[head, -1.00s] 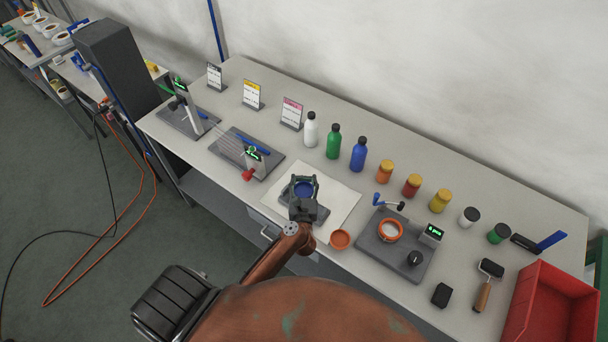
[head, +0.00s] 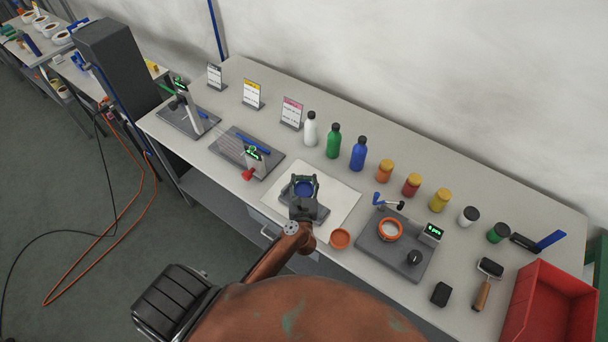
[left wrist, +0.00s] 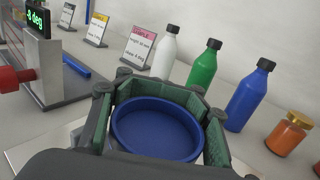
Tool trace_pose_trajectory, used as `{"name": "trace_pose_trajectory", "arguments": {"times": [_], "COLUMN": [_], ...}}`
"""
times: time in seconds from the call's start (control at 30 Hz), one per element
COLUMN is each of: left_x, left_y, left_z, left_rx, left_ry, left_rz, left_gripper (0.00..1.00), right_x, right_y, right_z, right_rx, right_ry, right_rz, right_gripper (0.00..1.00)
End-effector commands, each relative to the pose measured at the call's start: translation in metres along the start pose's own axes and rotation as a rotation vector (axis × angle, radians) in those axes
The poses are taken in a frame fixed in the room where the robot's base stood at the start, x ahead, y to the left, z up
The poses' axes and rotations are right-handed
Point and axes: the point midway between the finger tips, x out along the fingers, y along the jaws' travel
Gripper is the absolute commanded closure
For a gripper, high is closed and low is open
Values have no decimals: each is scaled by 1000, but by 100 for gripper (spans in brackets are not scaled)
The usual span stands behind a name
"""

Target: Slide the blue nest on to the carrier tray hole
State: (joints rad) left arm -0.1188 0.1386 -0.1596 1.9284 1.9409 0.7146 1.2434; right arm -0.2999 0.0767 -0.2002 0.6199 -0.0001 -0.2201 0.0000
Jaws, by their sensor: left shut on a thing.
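The blue nest (head: 304,188) is a shallow round blue cup. My left gripper (head: 304,184) is shut on it from above the white mat. In the left wrist view the nest (left wrist: 157,131) sits between the green-padded fingers (left wrist: 158,118), open side up and looking level. A dark grey slab (head: 318,214), which looks like the carrier tray, lies on the mat under the gripper. Its hole is hidden by the gripper and nest, so I cannot tell whether the nest is in it or above it. My right gripper is not in view.
An orange cup (head: 340,239) stands close right of the mat (head: 342,197). A fixture with a red knob (head: 248,174) stands to the left. Bottles (head: 333,142) and jars line the back. A red bin (head: 550,310) is at the right.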

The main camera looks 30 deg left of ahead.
Motion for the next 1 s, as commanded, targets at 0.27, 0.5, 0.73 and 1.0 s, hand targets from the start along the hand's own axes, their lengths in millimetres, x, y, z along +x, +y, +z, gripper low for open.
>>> {"name": "trace_pose_trajectory", "arguments": {"times": [0.27,0.5,0.73,1.0], "left_x": [0,0,0,0], "left_y": [0,0,0,0], "left_z": [1,0,0,1], "left_rx": [0,0,0,-1], "left_ry": [0,-1,-1,0], "left_rz": [0,0,0,0], "left_gripper": [98,98,98,98], "right_x": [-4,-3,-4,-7], "right_y": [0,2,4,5], "right_z": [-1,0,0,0], "right_rx": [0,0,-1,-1], "right_ry": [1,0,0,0], "right_rz": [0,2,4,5], "right_gripper": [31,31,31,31]}}
